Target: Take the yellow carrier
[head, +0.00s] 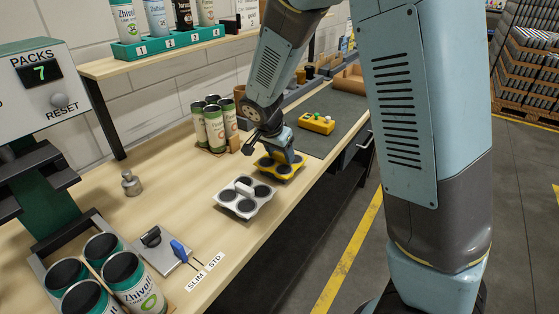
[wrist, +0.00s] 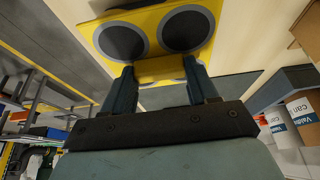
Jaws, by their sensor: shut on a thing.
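The yellow carrier (head: 268,168) is a flat plate with round dark recesses, at the right part of the wooden bench behind the white carrier (head: 236,209). My gripper (head: 287,150) is over it. In the wrist view the two fingers of my gripper (wrist: 164,84) are closed on a yellow grip part of the carrier (wrist: 152,36). Two of its dark round recesses show large there. I cannot tell whether the carrier touches the bench or is slightly raised. Part of it is hidden behind my gripper.
A yellow control box (head: 317,123) lies on the dark mat (head: 345,128) behind. Several cans (head: 216,128) stand left of my arm. A metal weight (head: 130,184), a lever plate with a blue handle (head: 180,250) and a tray of cans are at the left.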

